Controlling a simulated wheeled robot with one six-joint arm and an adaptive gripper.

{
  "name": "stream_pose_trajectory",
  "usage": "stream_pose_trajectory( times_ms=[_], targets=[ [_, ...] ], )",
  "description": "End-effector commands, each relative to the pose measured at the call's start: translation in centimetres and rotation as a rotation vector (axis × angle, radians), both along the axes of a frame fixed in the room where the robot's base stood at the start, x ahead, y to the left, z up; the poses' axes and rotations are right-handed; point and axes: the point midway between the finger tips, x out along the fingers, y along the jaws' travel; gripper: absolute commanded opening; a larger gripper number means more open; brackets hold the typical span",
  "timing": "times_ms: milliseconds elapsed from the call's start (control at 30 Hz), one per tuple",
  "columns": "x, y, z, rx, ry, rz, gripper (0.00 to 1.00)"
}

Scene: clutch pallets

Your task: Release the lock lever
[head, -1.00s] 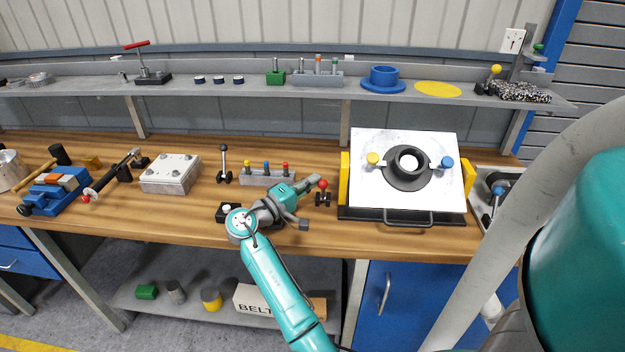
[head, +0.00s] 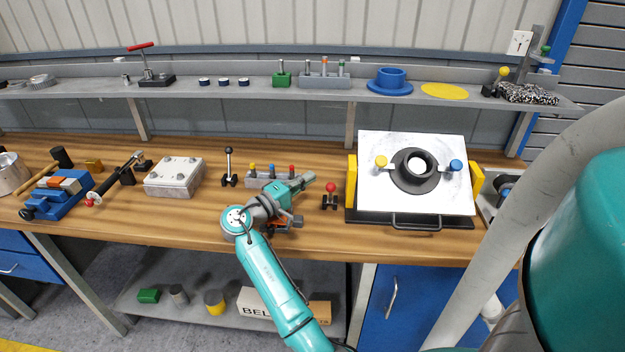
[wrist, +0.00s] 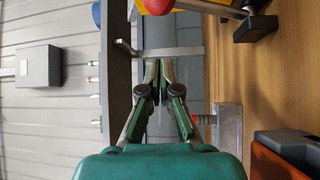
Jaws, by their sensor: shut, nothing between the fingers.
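A small lever with a red ball knob (head: 331,187) stands on a black base on the bench, left of the pallet stand. It looks about upright. I cannot tell for certain that this is the lock lever. My gripper (head: 308,179) is just left of the knob in the head view, apart from it, shut and empty. In the wrist view the closed fingertips (wrist: 158,66) point towards the top, and the red knob (wrist: 158,5) is cut off by the top edge. Its pale rod runs right to the black base (wrist: 258,28).
The white pallet plate (head: 440,198) with a black clutch ring stands right of the lever, between yellow blocks (head: 351,182). A grey block with coloured knobs (head: 258,182) lies behind my gripper. A black-knobbed lever (head: 229,165) stands further left. A shelf (head: 300,91) runs above.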

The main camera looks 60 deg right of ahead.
Motion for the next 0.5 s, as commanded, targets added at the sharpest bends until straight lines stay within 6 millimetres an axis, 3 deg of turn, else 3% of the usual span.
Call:
stream_pose_trajectory(
  times_ms=[300,500],
  targets=[
    [2.0,5.3,-0.8,-0.001,0.0,0.002,0.0],
    [2.6,6.9,-1.1,-0.002,-0.002,0.0,0.0]
  ],
)
